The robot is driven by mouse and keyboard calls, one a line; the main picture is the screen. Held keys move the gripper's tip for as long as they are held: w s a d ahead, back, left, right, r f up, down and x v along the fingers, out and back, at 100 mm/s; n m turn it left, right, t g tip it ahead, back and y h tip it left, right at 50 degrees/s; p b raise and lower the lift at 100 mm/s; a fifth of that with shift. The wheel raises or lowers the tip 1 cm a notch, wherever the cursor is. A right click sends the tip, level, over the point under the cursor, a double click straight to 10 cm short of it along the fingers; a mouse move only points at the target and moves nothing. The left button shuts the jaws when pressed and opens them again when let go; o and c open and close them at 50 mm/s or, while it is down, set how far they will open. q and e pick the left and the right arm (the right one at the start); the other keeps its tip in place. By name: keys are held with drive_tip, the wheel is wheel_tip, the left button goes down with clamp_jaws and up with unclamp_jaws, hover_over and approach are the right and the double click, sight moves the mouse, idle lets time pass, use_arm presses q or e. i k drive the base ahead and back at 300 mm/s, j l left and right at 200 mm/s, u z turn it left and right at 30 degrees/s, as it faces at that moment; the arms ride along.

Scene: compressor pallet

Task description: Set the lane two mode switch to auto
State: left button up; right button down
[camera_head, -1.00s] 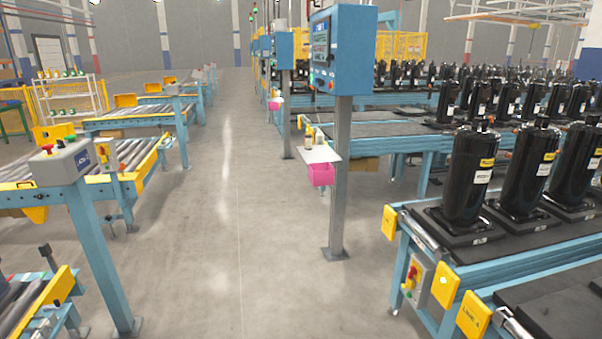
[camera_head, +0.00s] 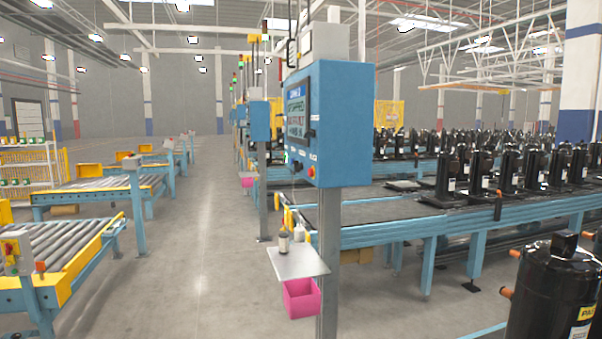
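A blue control cabinet (camera_head: 340,125) stands on a grey post to the right of the aisle. Its left face carries a dark screen (camera_head: 296,112) with light text, seen at a steep angle, and several small buttons below it. A mode switch cannot be made out at this size. A second blue cabinet (camera_head: 259,121) stands farther back along the same row. I cannot tell which cabinet belongs to lane two. Neither of my grippers is in view.
A grey shelf (camera_head: 298,262) with small bottles and a pink bin (camera_head: 301,298) juts into the aisle below the near cabinet. Roller conveyors (camera_head: 60,250) line the left. Black compressors (camera_head: 556,290) stand on the right. The aisle floor (camera_head: 200,240) is clear.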

sight(298, 167)
drive_tip(key=i+j+u, duration=0.15)
drive_tip(key=i, duration=0.85)
drive_tip(key=i+j+u, duration=0.2)
drive_tip(key=i, duration=0.8)
